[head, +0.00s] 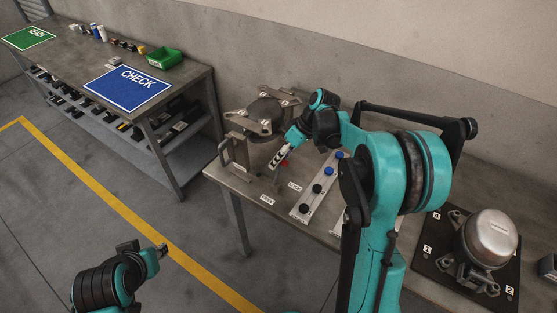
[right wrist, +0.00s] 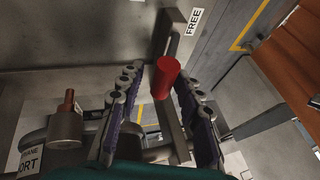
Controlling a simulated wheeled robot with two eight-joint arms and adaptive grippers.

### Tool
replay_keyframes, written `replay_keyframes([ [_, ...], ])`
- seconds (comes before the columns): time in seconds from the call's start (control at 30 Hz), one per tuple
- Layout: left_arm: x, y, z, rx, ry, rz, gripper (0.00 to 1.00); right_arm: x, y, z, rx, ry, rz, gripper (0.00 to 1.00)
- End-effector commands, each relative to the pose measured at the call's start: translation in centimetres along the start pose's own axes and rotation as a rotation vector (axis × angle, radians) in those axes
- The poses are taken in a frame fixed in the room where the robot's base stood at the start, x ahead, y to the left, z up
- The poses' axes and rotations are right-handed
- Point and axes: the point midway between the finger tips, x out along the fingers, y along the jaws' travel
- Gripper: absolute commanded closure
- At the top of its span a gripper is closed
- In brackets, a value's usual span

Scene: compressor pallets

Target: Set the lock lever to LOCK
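The lock lever shows in the right wrist view as a grey bar with a red knob (right wrist: 164,76). The white FREE label (right wrist: 194,20) lies near the bar's upper end. In the head view, a small red part (head: 285,163) shows beside my right gripper (head: 279,158), with the LOCK label (head: 294,186) and FREE label (head: 267,199) on the bench in front. My right gripper's fingers (right wrist: 158,80) stand apart on both sides of the red knob, with gaps visible. My left gripper (head: 157,252) is at the lower left, away from the bench; its fingers are unclear.
A metal fixture (head: 268,113) stands behind my right gripper. A strip with blue and black buttons (head: 317,188) is to its right. A compressor (head: 490,238) sits on a dark numbered plate further right. A second red-topped post (right wrist: 67,118) is left of the fingers.

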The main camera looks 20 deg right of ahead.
Motion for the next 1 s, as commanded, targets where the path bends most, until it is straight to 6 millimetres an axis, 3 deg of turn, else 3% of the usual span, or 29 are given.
replay_keyframes([
  [0.37,0.0,0.0,0.0,0.000,0.000,0.000,0.69,-0.6,-0.1,0.0,-0.001,0.000,-0.002,0.61],
  [0.8,0.0,0.0,0.0,0.000,0.000,0.000,0.69,-9.2,0.0,0.0,0.001,0.000,-0.001,0.61],
  [1.0,0.0,0.0,0.0,0.000,0.000,0.000,0.69,-11.6,0.0,0.0,0.000,0.000,-0.001,0.61],
])
